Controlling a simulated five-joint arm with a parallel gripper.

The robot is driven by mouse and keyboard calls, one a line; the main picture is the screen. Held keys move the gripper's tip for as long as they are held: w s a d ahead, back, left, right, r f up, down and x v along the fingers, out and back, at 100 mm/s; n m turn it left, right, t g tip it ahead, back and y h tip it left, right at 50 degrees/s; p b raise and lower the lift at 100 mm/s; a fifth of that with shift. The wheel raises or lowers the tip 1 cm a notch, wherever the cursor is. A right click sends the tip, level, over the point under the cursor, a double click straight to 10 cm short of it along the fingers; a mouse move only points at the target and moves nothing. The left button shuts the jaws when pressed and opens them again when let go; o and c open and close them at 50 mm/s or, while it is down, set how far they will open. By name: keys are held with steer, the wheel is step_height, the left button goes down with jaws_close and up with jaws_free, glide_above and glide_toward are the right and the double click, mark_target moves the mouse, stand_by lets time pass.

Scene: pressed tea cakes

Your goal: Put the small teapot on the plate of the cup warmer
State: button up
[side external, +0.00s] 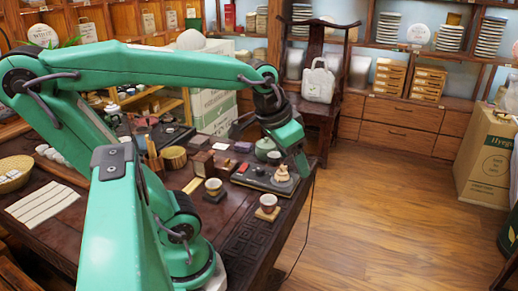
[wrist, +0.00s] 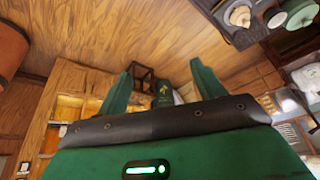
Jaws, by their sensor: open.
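A small grey-green teapot (side external: 265,149) stands toward the far right of the dark table, partly hidden by my arm's end. A flat black unit (side external: 250,180), which may be the cup warmer, lies in front of it. A pale stacked object (side external: 282,174) stands at its right end. In the wrist view, a grey-green rounded vessel (wrist: 300,14), likely the teapot, is cut off at the top right. A pale knobbed object (wrist: 240,15) is beside it on a dark surface. My gripper (wrist: 162,68) is open and empty, its fingers apart; in the side view it hangs over the table's right end.
Cups (side external: 267,203) on small stands and dark boxes (side external: 203,163) stand left and in front of the black unit. A chair (side external: 318,110) with a white bag is behind the table. The wooden floor (side external: 390,210) at right is clear.

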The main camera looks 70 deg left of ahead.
steer(key=shift+m+t+h, duration=0.3)
steer(key=shift+m+t, duration=0.1)
steer(key=shift+t, duration=0.1)
steer(key=s+d, duration=0.1)
steer(key=s+d+f, duration=0.1)
steer(key=s+d, duration=0.1)
steer(key=shift+s+d, duration=0.1)
steer(key=shift+s, duration=0.2)
